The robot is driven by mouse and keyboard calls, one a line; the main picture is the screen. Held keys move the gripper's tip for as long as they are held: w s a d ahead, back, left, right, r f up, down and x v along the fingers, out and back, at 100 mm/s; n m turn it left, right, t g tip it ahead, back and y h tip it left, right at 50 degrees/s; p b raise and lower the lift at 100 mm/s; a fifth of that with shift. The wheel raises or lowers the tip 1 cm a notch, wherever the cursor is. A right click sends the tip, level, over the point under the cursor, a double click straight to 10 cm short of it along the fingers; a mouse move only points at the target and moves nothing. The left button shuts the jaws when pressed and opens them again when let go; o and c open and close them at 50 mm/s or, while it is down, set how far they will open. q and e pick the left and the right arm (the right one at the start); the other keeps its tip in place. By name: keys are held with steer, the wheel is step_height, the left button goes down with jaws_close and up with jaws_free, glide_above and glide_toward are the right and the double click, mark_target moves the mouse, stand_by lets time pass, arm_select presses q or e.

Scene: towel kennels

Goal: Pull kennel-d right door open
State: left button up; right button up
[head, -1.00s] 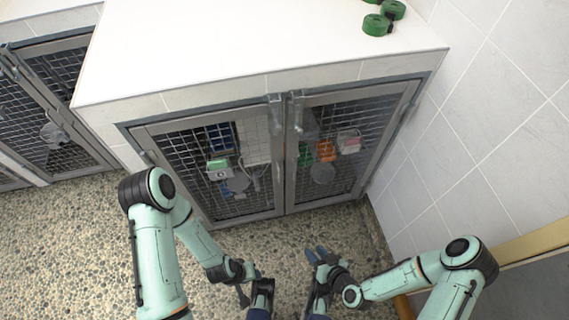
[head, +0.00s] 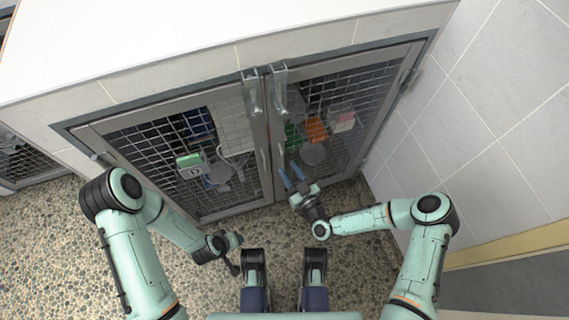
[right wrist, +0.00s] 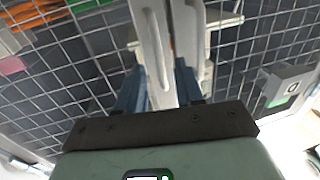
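The kennel's right door (head: 395,82) is shut, a grey frame with wire mesh, beside the shut left door (head: 100,133). Metal latch pieces (head: 280,90) sit at the top where the doors meet. My right gripper (head: 291,178) is low in front of the right door's inner edge. In the right wrist view its two blue fingers (right wrist: 158,88) are apart, with the pale upright bar handle (right wrist: 154,45) ahead, roughly between them. I cannot tell contact. My left gripper (head: 237,240) hangs low over the floor; its fingers are too small to read.
Behind the mesh are an orange item (head: 316,130), a pink-and-white item (head: 344,121) and a green-and-white box (head: 192,165). A white counter (head: 150,45) tops the kennel. A tiled wall (head: 500,130) stands close on the right. Pebbled floor (head: 60,230) is open at left.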

steer(key=x, duration=0.3)
steer(key=shift+w+b, duration=0.2)
steer(key=shift+b, duration=0.1)
jaws_close()
stand_by(1.2)
